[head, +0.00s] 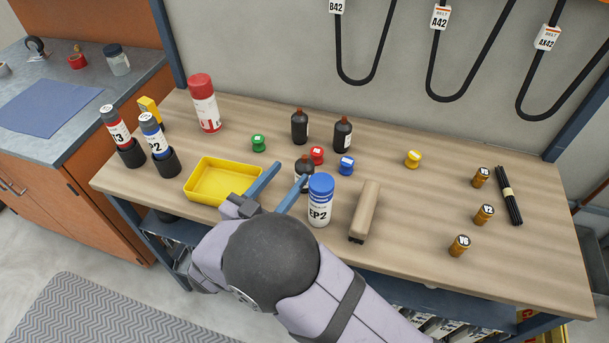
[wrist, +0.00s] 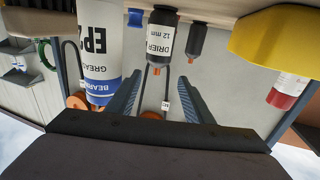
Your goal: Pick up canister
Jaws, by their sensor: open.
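My gripper (head: 291,171) is open, with two blue fingers low over the bench. A dark canister (head: 304,165) with a reddish cap stands just past the fingertips, partly hidden by the right finger. In the upside-down wrist view, my gripper (wrist: 158,82) points its fingers toward this canister (wrist: 166,38), labelled "DRIER 12 mm". It lies ahead between the finger lines, with nothing gripped. A white and blue EP2 grease can (head: 320,203) stands close to the right finger. It also shows in the wrist view (wrist: 98,45).
Two more dark canisters (head: 299,127) (head: 342,134) stand behind. Red (head: 317,155), blue (head: 346,165) and green (head: 258,144) spools are near. A yellow tray (head: 195,196) lies left and a tan block (head: 365,208) right. The bench's right-middle (head: 420,220) is clear.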

